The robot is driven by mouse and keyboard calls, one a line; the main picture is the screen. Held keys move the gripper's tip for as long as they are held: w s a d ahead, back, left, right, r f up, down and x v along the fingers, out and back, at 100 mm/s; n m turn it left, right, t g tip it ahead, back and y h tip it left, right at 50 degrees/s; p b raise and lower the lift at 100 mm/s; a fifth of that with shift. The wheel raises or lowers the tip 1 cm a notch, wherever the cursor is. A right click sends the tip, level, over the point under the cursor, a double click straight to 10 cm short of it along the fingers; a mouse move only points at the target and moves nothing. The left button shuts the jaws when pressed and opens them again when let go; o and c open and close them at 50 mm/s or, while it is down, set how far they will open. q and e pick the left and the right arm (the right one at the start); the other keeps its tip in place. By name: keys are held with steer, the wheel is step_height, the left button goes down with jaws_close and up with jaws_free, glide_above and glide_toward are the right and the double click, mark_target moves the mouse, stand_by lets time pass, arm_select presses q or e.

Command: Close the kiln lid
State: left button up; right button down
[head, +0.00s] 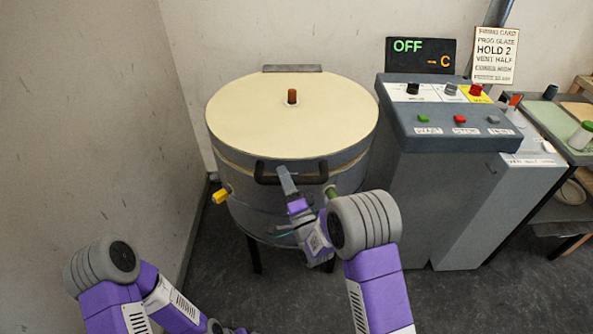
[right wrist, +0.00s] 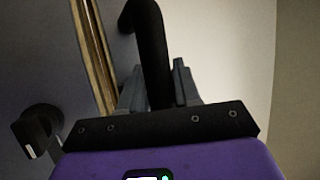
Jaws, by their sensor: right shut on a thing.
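The kiln (head: 265,215) is a grey drum on legs by the wall corner. Its round cream lid (head: 250,110) lies level on top, with a tan seam below its grey band. A black bar handle (head: 262,178) sticks out from the lid's front. My right gripper (head: 284,176) is at the handle's middle. In the right wrist view its fingers (right wrist: 156,85) are shut on the black handle (right wrist: 150,35), one on each side. My left arm is low at the left; its gripper is out of sight.
A brown plug (head: 292,96) stands on the lid. A yellow knob (head: 220,196) juts from the kiln's left side. The grey control box (head: 450,125) stands close at the right, under a display (head: 420,55) reading OFF. A shelf with trays (head: 565,125) is farther right.

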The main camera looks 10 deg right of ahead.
arm_select(q)
steer(key=shift+s+d, duration=0.2)
steer(key=shift+s, duration=0.1)
arm_select(e)
steer(key=shift+s+a+f, duration=0.15)
steer(key=shift+a+f, duration=0.05)
steer(key=shift+f, duration=0.8)
steer(key=c, duration=1.1)
jaws_free()
steer(key=shift+o, duration=1.1)
steer(key=shift+s+r, duration=0.15)
steer(key=shift+d, duration=0.15)
arm_select(q)
steer(key=shift+r+p, duration=0.35)
arm_select(e)
steer(key=v, duration=0.7)
steer(key=shift+s, duration=0.2)
